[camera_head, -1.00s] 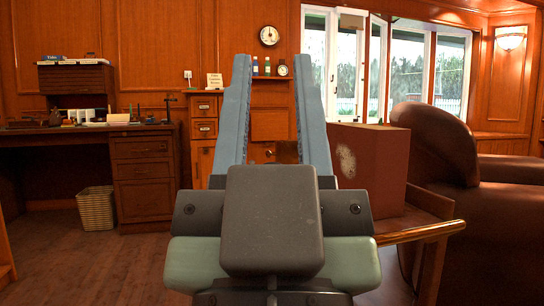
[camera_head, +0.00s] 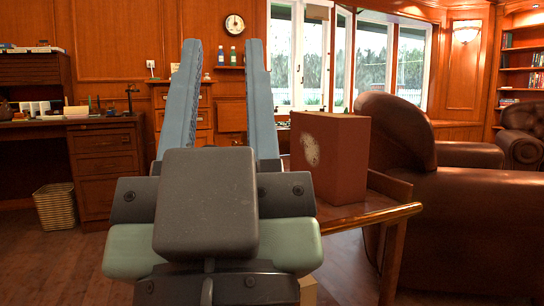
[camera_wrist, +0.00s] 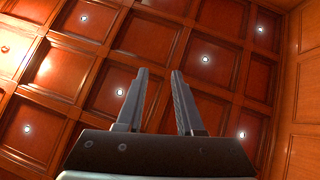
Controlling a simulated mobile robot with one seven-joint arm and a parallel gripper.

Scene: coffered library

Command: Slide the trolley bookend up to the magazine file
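A reddish-brown upright box (camera_head: 335,158) with a pale worn patch stands on a wooden trolley top (camera_head: 385,209). I cannot tell whether it is the bookend or the magazine file. No second such piece is clear; my arm hides the left part of the top. My gripper (camera_head: 223,60) stands in front of the camera, left of the box in the picture, its two blue-grey fingers pointing up and apart with nothing between them. The wrist view also shows my gripper (camera_wrist: 160,75) open and empty against the coffered ceiling.
A brown leather armchair (camera_head: 460,200) stands close to the right of the trolley. A desk with drawers (camera_head: 105,165) and a wicker basket (camera_head: 55,208) are at the left. Small bottles (camera_head: 227,56) stand on a wall shelf behind. Floor shows bare at the lower left.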

